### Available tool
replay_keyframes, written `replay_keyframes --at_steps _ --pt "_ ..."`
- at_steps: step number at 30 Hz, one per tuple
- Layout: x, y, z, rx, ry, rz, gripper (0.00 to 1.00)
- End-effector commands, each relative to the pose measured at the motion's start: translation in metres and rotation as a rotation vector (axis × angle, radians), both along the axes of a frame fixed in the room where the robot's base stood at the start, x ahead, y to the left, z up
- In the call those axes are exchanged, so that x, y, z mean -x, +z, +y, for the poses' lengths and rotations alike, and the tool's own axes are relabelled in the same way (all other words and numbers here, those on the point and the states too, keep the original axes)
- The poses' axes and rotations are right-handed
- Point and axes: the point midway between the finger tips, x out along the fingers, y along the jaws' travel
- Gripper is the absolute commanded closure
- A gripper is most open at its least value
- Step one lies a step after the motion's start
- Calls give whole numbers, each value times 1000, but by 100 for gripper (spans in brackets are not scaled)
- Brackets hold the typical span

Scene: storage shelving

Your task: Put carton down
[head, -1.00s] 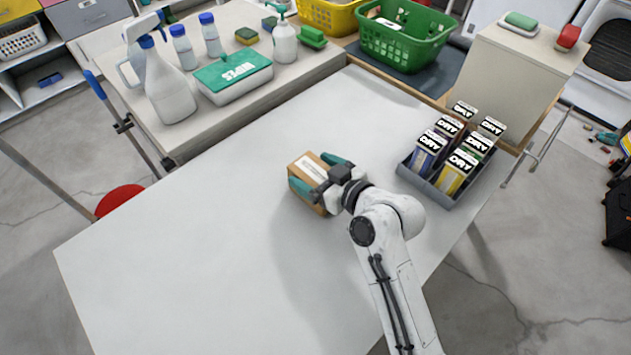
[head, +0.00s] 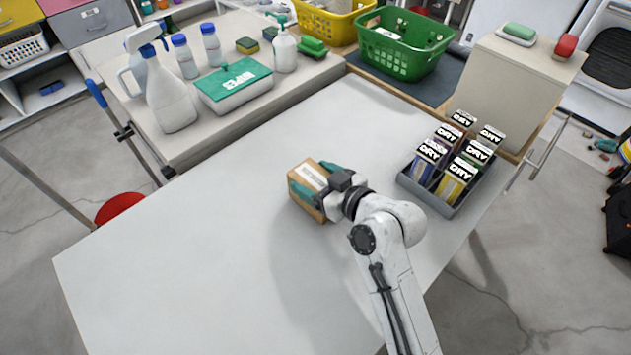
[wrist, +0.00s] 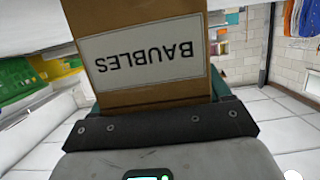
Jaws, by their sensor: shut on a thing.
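The carton (head: 308,181) is a small brown box with a white label, over the middle of the white table (head: 170,270). In the wrist view the carton (wrist: 150,98) fills the space ahead of the gripper, and its label reads "BAUBLES" upside down. My gripper (head: 315,183) is shut on the carton, with teal fingers on two of its sides. The carton's underside is hidden, so I cannot tell whether it touches the table.
A grey tray (head: 424,197) of several "DRY" boxes stands at the table's right. Spray bottles (head: 172,98) and a wipes box (head: 235,84) stand on a side surface at the back left. A green basket (head: 405,48) is behind. The table's left and front are clear.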

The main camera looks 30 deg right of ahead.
Motion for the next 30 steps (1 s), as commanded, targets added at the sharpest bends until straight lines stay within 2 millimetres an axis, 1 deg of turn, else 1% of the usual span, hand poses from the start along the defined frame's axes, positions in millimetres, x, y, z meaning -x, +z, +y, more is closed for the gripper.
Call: replay_keyframes --at_steps 5,8,12,14,15,20,21,30 --pt "-1 26 0 3 1 -6 74" --pt "15 42 1 1 0 -7 74" --pt "42 75 2 1 1 -8 74" --pt "53 87 2 1 0 -7 74" --pt "63 88 3 -2 1 -4 74" --pt "100 104 3 0 -1 -3 74" --pt "102 113 3 -3 0 2 74" --pt "126 122 4 -2 0 1 74"
